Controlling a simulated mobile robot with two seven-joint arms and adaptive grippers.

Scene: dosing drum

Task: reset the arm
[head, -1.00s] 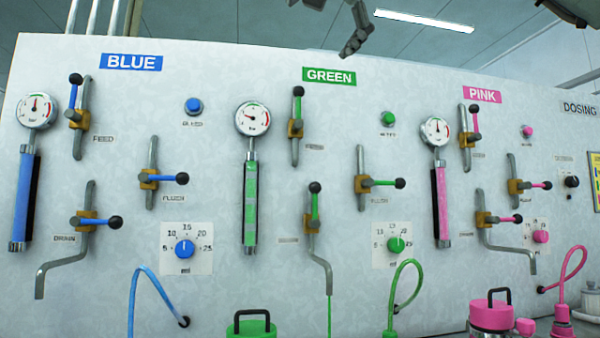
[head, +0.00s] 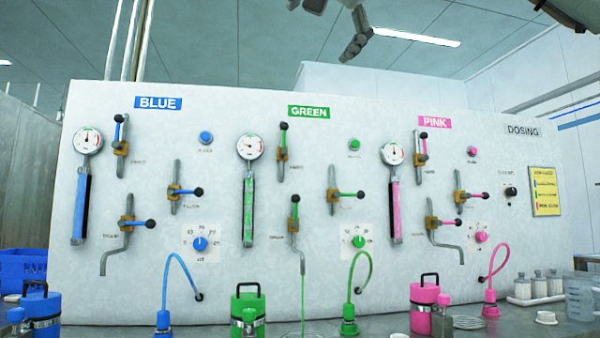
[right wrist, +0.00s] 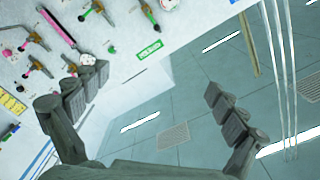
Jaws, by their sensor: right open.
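My right gripper (head: 320,30) is at the top edge of the head view, in front of the ceiling above the dosing panel (head: 330,270). Its fingers are spread with nothing between them, and its upper part is cut off by the frame. In the right wrist view the gripper (right wrist: 150,78) is also open and empty, with the tilted panel at upper left and ceiling behind. My left gripper is not in view. The panel carries blue, green and pink sections with gauges, levers and knobs. A thin green stream (head: 303,305) falls from the green drain pipe (head: 300,252).
A counter along the panel's foot holds a blue canister (head: 40,308), a green canister (head: 248,303) and a pink canister (head: 424,296). White bottles (head: 539,286) and a clear jug (head: 580,298) stand at right. A blue crate (head: 22,268) is at left. The space around my right gripper looks clear.

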